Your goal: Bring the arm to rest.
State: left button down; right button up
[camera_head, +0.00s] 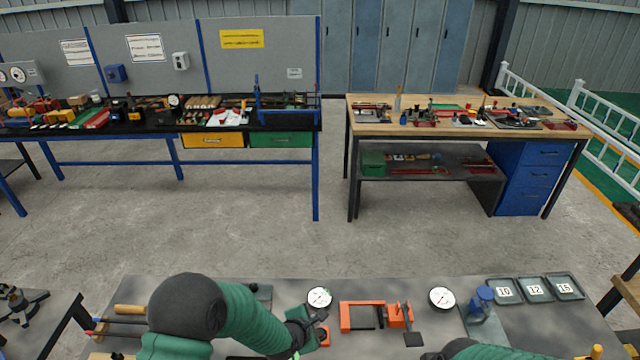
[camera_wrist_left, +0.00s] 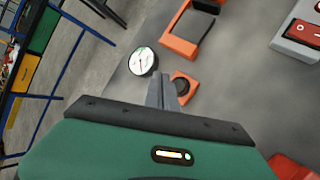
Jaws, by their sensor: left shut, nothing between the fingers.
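My left arm comes in from the left in the head view, green with a dark round joint, and reaches over the grey workbench (camera_head: 255,283). My left gripper (camera_head: 308,322) is beside a small orange block (camera_head: 325,338) and just in front of a white dial gauge (camera_head: 320,297). In the left wrist view the fingers (camera_wrist_left: 160,80) are shut together with nothing between them. They point between the dial gauge (camera_wrist_left: 144,62) and the orange block (camera_wrist_left: 183,88). Whether they touch the block is unclear. A green and dark part of mine shows at the bottom edge; no right gripper is visible.
An orange frame (camera_head: 360,316), a second dial gauge (camera_head: 442,298), a blue-capped container (camera_head: 482,298) and numbered trays (camera_head: 534,289) are to the right. A wooden-handled tool (camera_head: 130,310) lies left of my arm. Two tool benches stand beyond open floor (camera_head: 250,240).

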pick_arm(q)
jog(key=s+a+r+m+g+y+b, duration=0.1)
jog(key=s+a+m+b, duration=0.3)
jog(key=s+a+m, duration=0.5)
jog(key=s+a+r+m+g+y+b, duration=0.2)
jog(key=s+a+r+m+g+b, duration=0.1)
jog(key=s+a+m, duration=0.6)
jog(key=s+m+g+b, duration=0.1)
jog(key=s+m+b, duration=0.1)
jog(key=s, duration=0.3)
jog(key=shift+s+a+m+y, duration=0.15)
jog(key=shift+m+y, duration=0.15)
jog(key=shift+m, duration=0.2)
jog(key=shift+s, duration=0.1)
jog(key=shift+a, duration=0.1)
